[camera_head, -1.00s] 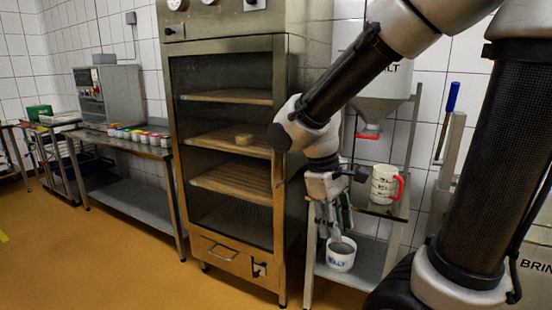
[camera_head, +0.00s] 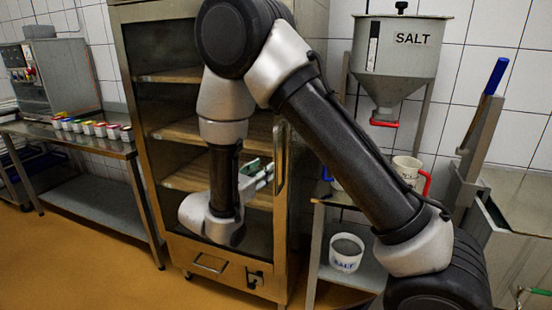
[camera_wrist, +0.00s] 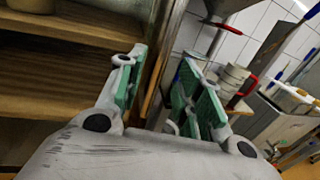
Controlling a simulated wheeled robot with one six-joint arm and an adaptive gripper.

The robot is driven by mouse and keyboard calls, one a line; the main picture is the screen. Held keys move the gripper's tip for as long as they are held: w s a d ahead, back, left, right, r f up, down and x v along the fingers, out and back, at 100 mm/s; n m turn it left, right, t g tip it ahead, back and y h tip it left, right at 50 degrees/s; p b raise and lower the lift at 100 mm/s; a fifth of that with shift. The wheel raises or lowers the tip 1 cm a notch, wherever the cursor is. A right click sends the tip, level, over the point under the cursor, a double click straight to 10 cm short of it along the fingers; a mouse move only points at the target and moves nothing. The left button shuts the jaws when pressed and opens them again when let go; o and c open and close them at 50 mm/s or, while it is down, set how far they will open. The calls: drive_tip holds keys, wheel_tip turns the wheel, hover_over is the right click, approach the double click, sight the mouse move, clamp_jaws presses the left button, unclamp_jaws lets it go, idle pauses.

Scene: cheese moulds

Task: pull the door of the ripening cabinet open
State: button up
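The ripening cabinet (camera_head: 306,110) stands in the middle of the head view, and its glazed door (camera_head: 155,115) looks closed. A vertical bar handle (camera_head: 281,160) is on the right side of the door. My gripper (camera_head: 264,178) is in front of the door, just left of the handle in the picture, with my arm covering part of the glass. In the wrist view my gripper (camera_wrist: 166,88) has its two green-padded fingers well apart. The door's edge region shows beyond the gap, and I see nothing clearly held. Whether the fingers touch the handle cannot be told.
A salt hopper (camera_head: 401,55) hangs over a stand at the right, with a mug (camera_head: 404,170) and a white salt tub (camera_head: 346,252) on it. A steel bench (camera_head: 70,135) with several small coloured-lid pots stands left. Orange floor (camera_head: 80,270) in front is clear.

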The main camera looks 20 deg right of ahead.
drive_tip(key=x, duration=0.7)
drive_tip(key=shift+w+d, duration=0.15)
drive_tip(key=shift+d, duration=0.2)
clamp_jaws()
